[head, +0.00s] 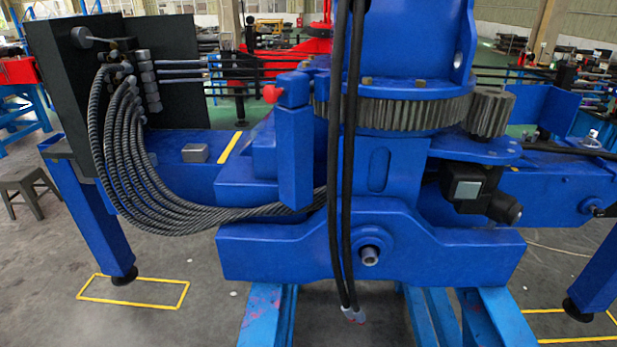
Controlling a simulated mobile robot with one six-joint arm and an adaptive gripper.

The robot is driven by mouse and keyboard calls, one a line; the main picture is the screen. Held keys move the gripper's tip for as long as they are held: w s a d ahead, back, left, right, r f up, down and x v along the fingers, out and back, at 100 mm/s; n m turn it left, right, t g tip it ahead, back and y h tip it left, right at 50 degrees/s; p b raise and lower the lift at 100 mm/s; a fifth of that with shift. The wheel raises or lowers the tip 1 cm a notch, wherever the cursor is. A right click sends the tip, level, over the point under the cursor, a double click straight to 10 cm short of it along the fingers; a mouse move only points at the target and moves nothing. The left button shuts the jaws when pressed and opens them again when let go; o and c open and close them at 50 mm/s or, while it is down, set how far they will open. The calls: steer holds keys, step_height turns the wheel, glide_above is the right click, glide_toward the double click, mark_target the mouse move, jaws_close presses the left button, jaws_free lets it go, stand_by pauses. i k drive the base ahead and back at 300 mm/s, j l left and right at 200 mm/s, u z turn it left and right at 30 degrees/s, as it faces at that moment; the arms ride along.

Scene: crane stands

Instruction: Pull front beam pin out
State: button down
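The blue crane stand fills the middle of the head view. Its front cross beam (290,255) carries a round metal pin or bolt end (369,256), set in a blue boss. On the right beam arm (545,190) a round pin-like end (588,205) shows near the right edge, and a small grey metal fitting (591,139) sits on top of that arm. I cannot tell which of these is the front beam pin. My gripper is not in view.
Black hoses (340,190) hang in front of the beam. A bundle of grey hoses (130,160) loops at left below a dark panel (75,100). Blue legs (92,215) stand left and right near yellow floor outlines. A stool (27,190) is far left.

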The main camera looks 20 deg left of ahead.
mark_target(598, 213)
steer(key=u, duration=0.35)
steer(key=z, duration=1.3)
steer(key=u, duration=0.35)
steer(key=i+l+u, duration=0.15)
steer(key=u, duration=0.5)
steer(key=i+l+u, duration=0.15)
steer(key=l, duration=0.3)
steer(key=i+l+u, duration=0.15)
steer(key=l, duration=0.3)
steer(key=i+l+u, duration=0.15)
steer(key=i+l, duration=0.15)
steer(key=l, duration=0.15)
steer(key=i+l+u, duration=0.15)
steer(key=l, duration=0.35)
steer(key=i+l+u, duration=0.15)
steer(key=l, duration=0.35)
steer(key=l+u, duration=0.15)
steer(key=l, duration=0.35)
steer(key=i+l, duration=0.1)
steer(key=l, duration=0.45)
